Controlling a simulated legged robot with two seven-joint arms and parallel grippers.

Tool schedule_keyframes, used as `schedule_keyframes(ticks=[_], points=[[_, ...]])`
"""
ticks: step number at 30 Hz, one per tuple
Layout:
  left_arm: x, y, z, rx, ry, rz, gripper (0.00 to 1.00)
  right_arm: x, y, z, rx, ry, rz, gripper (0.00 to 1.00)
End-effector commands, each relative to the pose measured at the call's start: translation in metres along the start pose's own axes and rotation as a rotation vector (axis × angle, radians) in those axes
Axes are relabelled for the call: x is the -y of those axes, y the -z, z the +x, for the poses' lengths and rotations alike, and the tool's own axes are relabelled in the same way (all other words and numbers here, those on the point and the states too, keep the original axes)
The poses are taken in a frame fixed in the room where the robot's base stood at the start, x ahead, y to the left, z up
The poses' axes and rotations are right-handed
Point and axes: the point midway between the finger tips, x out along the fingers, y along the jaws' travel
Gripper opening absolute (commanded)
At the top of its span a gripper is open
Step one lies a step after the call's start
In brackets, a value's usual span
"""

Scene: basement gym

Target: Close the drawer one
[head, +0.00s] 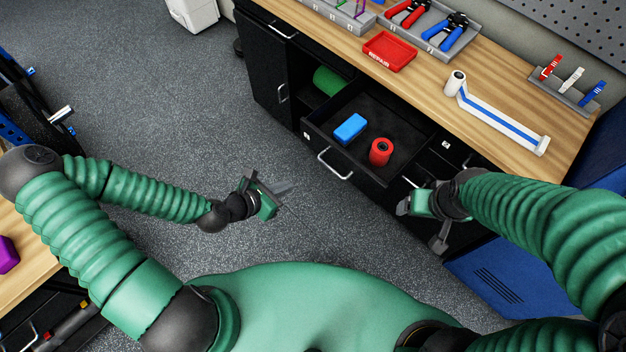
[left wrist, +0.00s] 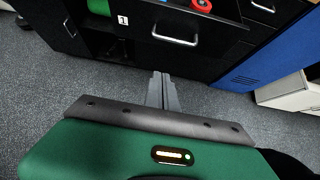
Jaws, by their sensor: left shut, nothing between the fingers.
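The open drawer (head: 330,152) sticks out of the black cabinet under the workbench. It holds a blue block (head: 350,128) and a red roll (head: 381,151). Its front has a silver handle (head: 335,165). In the left wrist view the drawer front (left wrist: 205,46) fills the top, with its handle (left wrist: 176,38) and a small white label (left wrist: 122,19). My left gripper (head: 284,188) is shut and empty, in front of the drawer and apart from the handle. Its closed fingers also show in the left wrist view (left wrist: 163,92). My right gripper (head: 413,208) is beside the cabinet, right of the drawer; its fingers are unclear.
The wooden benchtop (head: 420,95) carries a red tray (head: 390,51), pliers in a holder and a white-blue strip (head: 500,118). A green cylinder (head: 329,80) sits in an open shelf left of the drawer. A blue cabinet (head: 500,283) stands right. The grey floor before the drawer is clear.

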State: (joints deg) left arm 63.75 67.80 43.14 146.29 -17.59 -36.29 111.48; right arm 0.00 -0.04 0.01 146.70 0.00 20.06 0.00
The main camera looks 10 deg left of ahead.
Motion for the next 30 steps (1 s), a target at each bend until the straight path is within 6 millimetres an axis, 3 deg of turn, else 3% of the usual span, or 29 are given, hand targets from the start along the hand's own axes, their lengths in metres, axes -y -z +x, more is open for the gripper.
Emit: schedule_keyframes(ticks=[5,8,16,23,25,30], points=[[0.001,0.003,0.019,0.007,-0.006,-0.018,0.00,0.000,-0.005,0.025,0.000,0.000,0.000,0.78],[0.003,0.006,0.037,0.006,-0.006,-0.013,0.00,0.000,-0.011,0.048,0.000,0.000,0.000,0.78],[0.003,0.008,0.060,0.005,-0.007,-0.012,0.00,0.000,-0.025,0.106,0.000,0.000,0.000,0.78],[0.003,0.000,0.106,0.004,0.000,-0.017,0.00,0.000,-0.026,0.113,0.000,0.000,0.000,0.78],[0.002,-0.015,0.112,0.004,-0.003,-0.012,0.00,0.000,-0.026,0.110,0.000,0.000,0.000,0.78],[0.002,-0.030,0.123,0.003,-0.005,-0.015,0.00,0.000,-0.026,0.110,0.000,0.000,0.000,0.78]])
